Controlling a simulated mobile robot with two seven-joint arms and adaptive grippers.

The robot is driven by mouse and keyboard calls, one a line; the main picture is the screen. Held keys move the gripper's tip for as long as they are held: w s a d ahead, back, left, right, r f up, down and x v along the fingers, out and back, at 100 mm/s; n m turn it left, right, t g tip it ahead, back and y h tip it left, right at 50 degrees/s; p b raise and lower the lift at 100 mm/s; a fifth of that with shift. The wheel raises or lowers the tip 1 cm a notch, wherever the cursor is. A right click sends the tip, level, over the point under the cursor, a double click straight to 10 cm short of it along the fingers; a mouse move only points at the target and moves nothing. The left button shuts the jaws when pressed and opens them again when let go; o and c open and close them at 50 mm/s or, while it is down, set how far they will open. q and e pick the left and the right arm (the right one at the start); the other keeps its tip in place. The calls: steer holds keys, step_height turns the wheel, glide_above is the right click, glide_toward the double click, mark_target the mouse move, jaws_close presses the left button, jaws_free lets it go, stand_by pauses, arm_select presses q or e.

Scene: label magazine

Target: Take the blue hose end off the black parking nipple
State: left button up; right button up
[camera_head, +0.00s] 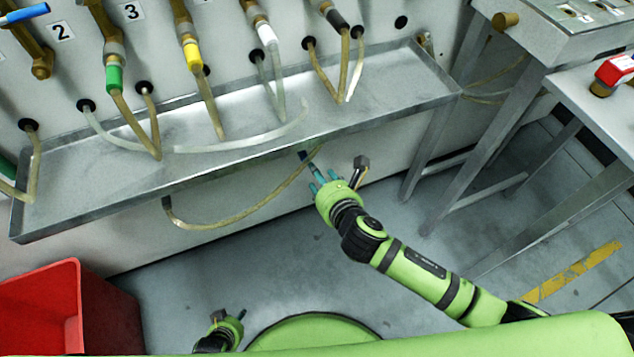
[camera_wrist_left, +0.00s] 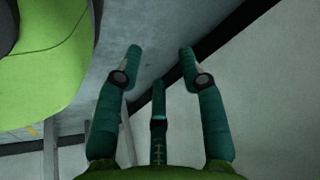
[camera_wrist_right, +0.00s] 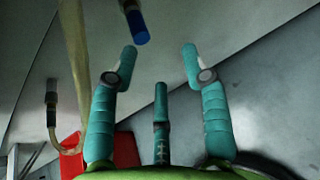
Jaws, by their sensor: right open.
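The blue hose end (camera_head: 303,155) shows just below the front edge of the metal tray, ahead of my right gripper. In the right wrist view the blue hose end (camera_wrist_right: 138,25) hangs at the top, beyond the fingertips and left of the gap between them. A dark piece shows above it at the picture's edge; I cannot tell how it seats on the black nipple. My right gripper (camera_head: 322,178) is open and empty, apart from the hose end; its fingers also show in the right wrist view (camera_wrist_right: 160,50). My left gripper (camera_wrist_left: 160,52) is open and empty, low near my base.
A tan hose (camera_head: 225,224) loops below the tray (camera_head: 240,140) from a wall fitting (camera_head: 167,202) towards the blue end. It passes left of my right fingers (camera_wrist_right: 75,50). A red bin (camera_head: 110,315) stands at lower left. Metal table legs (camera_head: 455,175) stand right.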

mark_target(306, 159)
steer(key=w+a, duration=0.1)
steer(key=w+a+n+b, duration=0.1)
steer(key=w, duration=0.1)
steer(key=w+n, duration=0.1)
steer(key=w, duration=0.1)
steer(key=shift+a+t+b, duration=0.4)
steer(key=shift+w+a+f, duration=0.15)
steer(key=shift+w+f, duration=0.1)
steer(key=shift+w, duration=0.35)
arm_select(q)
steer(key=shift+w+d+f, duration=0.2)
steer(key=shift+w, duration=0.15)
steer(key=shift+w+d+f, duration=0.15)
steer(key=shift+w, duration=0.2)
arm_select(e)
steer(key=shift+r, duration=0.1)
jaws_close()
arm_select(q)
steer(key=shift+r, duration=0.1)
arm_select(e)
steer(key=shift+s, duration=0.15)
